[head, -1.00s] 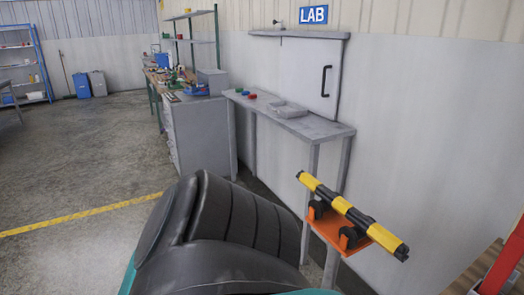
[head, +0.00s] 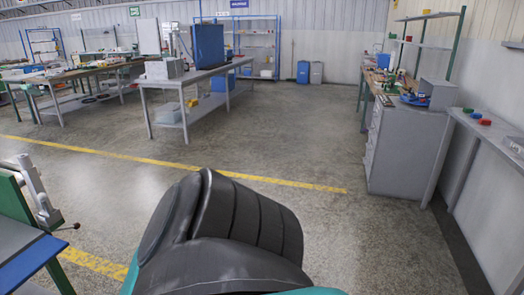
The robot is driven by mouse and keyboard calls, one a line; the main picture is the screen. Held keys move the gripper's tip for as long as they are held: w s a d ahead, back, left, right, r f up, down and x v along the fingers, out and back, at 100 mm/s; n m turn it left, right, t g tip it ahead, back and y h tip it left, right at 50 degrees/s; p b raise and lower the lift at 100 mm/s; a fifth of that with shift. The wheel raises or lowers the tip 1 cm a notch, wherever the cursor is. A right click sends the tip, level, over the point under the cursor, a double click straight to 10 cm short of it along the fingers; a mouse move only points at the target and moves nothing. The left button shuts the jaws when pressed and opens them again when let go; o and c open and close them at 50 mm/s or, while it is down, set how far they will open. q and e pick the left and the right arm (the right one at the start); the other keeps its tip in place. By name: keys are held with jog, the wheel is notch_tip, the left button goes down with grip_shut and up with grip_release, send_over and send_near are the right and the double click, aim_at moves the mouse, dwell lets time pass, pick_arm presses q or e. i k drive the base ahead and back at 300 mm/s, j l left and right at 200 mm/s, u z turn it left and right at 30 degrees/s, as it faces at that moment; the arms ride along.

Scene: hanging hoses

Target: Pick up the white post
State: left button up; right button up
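I cannot make out a thing that is clearly a white post in the head view. Neither of my grippers is in view.
A grey worktable (head: 205,75) with a blue box (head: 208,45) stands mid-left. A grey drawer cabinet (head: 402,150) and wall shelf (head: 487,122) are at right. A green-framed bench (head: 22,240) is near left. The concrete floor (head: 310,135) between is clear.

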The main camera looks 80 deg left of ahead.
aim_at(29, 172)
jog(key=u, duration=4.3)
jog(key=i+l+u, duration=0.2)
jog(key=u, duration=0.3)
jog(key=i+l+u, duration=0.15)
jog(key=u, duration=0.3)
jog(key=i+l+u, duration=0.1)
jog(key=l, duration=0.2)
jog(key=i+l+u, duration=0.1)
jog(key=l, duration=0.25)
jog(key=l+u, duration=0.1)
jog(key=l, duration=0.2)
jog(key=i, duration=0.1)
